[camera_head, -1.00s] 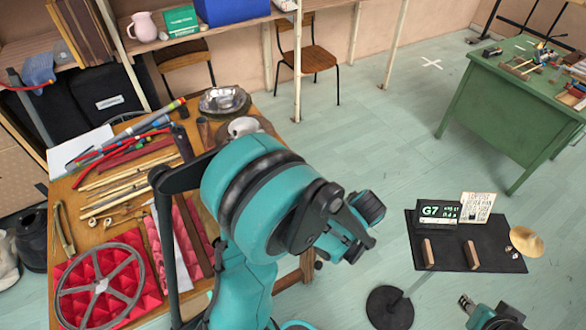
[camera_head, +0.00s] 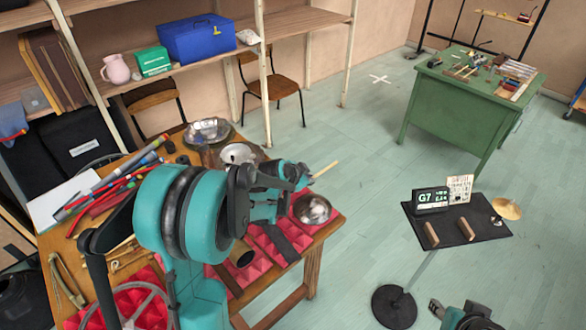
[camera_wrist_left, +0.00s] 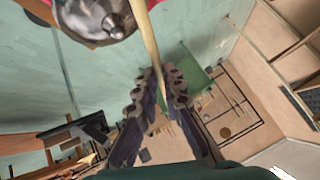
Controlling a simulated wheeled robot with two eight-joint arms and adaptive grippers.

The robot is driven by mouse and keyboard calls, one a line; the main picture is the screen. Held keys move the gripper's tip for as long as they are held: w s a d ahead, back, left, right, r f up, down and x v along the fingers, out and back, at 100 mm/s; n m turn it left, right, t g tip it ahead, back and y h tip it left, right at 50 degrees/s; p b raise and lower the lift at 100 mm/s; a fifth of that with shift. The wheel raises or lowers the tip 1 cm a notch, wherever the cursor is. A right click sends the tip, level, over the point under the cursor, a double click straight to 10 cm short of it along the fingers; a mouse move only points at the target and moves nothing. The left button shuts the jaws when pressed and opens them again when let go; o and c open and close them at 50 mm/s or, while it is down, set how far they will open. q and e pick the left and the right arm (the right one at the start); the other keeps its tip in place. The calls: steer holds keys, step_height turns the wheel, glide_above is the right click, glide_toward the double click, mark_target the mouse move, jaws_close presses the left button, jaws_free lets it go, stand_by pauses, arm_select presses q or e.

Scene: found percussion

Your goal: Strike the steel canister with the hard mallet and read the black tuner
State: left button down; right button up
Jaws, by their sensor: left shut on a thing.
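A shiny steel canister (camera_head: 312,208) lies on red foam at the table's right edge; it shows at the top of the left wrist view (camera_wrist_left: 95,18). My left gripper (camera_head: 303,178) is just above and left of it in the head view, shut on a pale wooden mallet stick (camera_head: 326,168). In the left wrist view the stick (camera_wrist_left: 150,40) runs from between the fingers (camera_wrist_left: 160,82) past the canister and out of frame. I cannot make out the mallet's head. The black tuner (camera_head: 431,199) shows a large "G7"; its smaller text is too small to read. My right gripper (camera_head: 442,310) is partly visible at the bottom.
The tuner stands on a black stand tray (camera_head: 465,236) with a written card (camera_head: 460,188), wooden blocks and a brass disc (camera_head: 506,208). Red foam, sticks and metal bowls crowd the wooden table (camera_head: 300,250). A green desk (camera_head: 440,110) stands beyond open floor.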

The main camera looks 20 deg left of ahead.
arm_select(q)
steer(key=w+a+f+t+h+b, duration=0.1)
steer(key=w+a+b, duration=0.2)
steer(key=a, duration=0.4)
steer(key=shift+w+m+t+h+b, duration=0.2)
steer(key=shift+m+t+h+b, duration=0.15)
steer(key=shift+b, duration=0.2)
steer(key=shift+f, duration=0.1)
steer(key=shift+t, duration=0.25)
steer(key=a, duration=0.1)
steer(key=w+a, duration=0.1)
steer(key=a, duration=0.2)
steer(key=shift+w+a, duration=0.35)
